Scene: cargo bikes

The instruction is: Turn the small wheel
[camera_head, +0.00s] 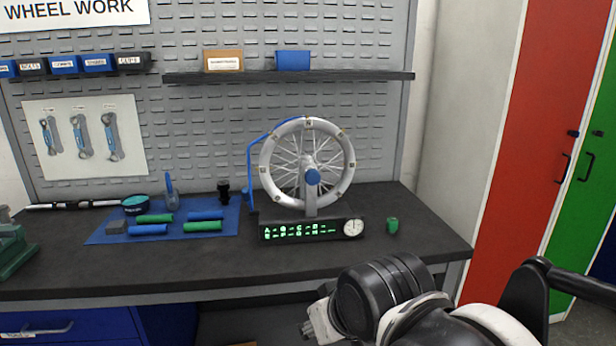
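A small spoked wheel (269,168) with a pale grey rim stands upright in a truing stand (310,200) on the dark workbench (400,262). A blue knob (312,177) sits at its hub, and a blue curved arm (250,165) runs along its upper left. The stand's base carries a green-lit display (298,230) and a round dial (353,228). My gripper (306,327) is at the lower middle, in front of the bench and well apart from the wheel. Only part of it shows beside my black and white wrist, so its fingers cannot be made out.
A blue mat (100,236) left of the stand holds several blue and green grips. A green cup-like item (392,225) stands right of the stand. A shelf (380,77) hangs above the wheel. Red (520,170) and green lockers stand at right. The bench front before the stand is clear.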

